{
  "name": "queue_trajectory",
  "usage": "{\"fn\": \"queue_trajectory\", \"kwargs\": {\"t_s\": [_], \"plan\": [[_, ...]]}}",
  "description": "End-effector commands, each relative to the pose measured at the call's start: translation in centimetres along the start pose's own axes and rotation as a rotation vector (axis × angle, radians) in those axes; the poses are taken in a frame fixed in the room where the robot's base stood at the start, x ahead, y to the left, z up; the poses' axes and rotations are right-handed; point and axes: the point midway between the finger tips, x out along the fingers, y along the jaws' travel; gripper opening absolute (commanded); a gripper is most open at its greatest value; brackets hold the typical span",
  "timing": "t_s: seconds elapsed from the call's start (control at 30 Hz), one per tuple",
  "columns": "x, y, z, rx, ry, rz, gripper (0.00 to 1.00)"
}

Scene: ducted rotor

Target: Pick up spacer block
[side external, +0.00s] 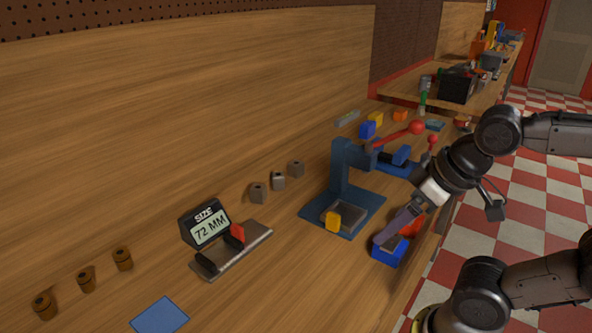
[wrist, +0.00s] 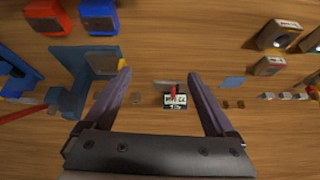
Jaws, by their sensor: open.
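No part is labelled as the spacer block, and I cannot tell which one it is. Three small grey blocks, the middle one (side external: 278,182) among them, stand in a row on the wooden bench behind the gauge and press. My gripper (side external: 385,240) is at the front of the bench, right of the blue press and over the blue bin (side external: 386,252). In the wrist view my gripper (wrist: 158,74) has its fingers wide apart with nothing held. The size gauge (wrist: 175,101) shows between them, farther off. The gauge's display (side external: 210,229) reads 72 MM.
A red bin (side external: 412,227) sits beside the blue one. Brown cylinders (side external: 86,281) and a blue mat (side external: 160,316) lie at the left. Bare bench lies between gauge and press.

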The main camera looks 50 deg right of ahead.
Motion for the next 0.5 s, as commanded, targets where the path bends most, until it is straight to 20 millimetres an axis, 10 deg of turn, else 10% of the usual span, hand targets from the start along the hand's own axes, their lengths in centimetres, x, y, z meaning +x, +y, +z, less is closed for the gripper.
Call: {"fn": "queue_trajectory", "kwargs": {"t_s": [0.17,0.5], "plan": [[-0.9,-0.3,-1.2,0.317,0.026,-0.018,0.90],[-4.7,-1.0,-12.1,1.182,0.077,-0.107,0.90]]}}
